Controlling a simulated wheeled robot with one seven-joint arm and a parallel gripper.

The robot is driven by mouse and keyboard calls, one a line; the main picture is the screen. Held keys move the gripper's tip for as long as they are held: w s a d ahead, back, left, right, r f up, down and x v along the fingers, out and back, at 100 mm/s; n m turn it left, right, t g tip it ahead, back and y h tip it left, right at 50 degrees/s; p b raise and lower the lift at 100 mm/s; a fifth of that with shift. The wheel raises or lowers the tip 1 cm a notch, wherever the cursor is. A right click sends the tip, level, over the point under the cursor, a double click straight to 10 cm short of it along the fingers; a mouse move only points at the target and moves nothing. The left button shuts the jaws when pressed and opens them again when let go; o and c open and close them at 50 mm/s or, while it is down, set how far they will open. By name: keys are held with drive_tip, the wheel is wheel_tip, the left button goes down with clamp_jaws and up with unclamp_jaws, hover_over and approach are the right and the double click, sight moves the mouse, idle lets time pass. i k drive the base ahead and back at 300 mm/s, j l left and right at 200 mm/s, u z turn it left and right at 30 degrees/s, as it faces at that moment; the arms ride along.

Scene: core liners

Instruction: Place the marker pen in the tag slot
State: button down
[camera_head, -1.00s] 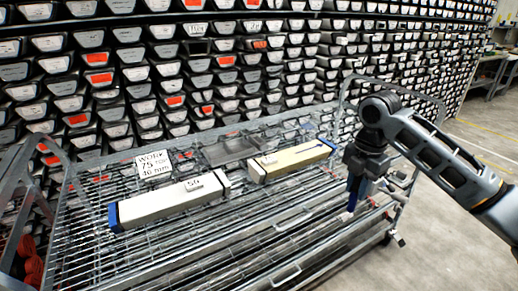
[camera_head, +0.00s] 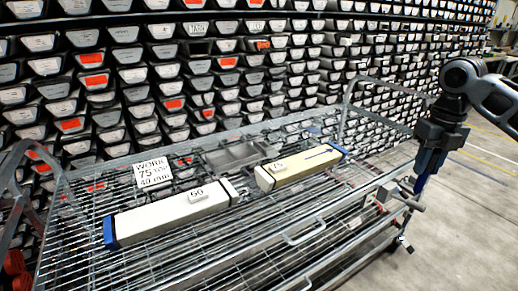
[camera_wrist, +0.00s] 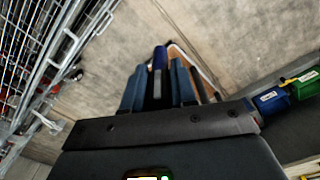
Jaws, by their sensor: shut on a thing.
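My gripper (camera_head: 427,168) is off the right end of the wire cart, above the floor, with its fingers pointing down. In the wrist view my gripper (camera_wrist: 157,88) is shut on the marker pen (camera_wrist: 160,58), a slim dark blue stick jutting past the fingertips. In the head view the pen is hard to tell from the dark blue fingers. A white core liner (camera_head: 165,216) with a blue end and a tag marked 50 lies on the cart. A cream core liner (camera_head: 300,168) with a tag marked 75 lies to its right. I cannot make out the tag slot for certain.
The wire cart (camera_head: 262,240) has raised rails at both ends. A sign with numbers (camera_head: 153,173) and a grey tray (camera_head: 235,155) stand behind the liners. Racks of labelled core boxes fill the back. Blue (camera_wrist: 272,101) and green (camera_wrist: 307,85) bins show at the wrist view's right.

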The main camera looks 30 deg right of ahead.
sight(263, 150)
drive_tip(key=i, duration=1.8)
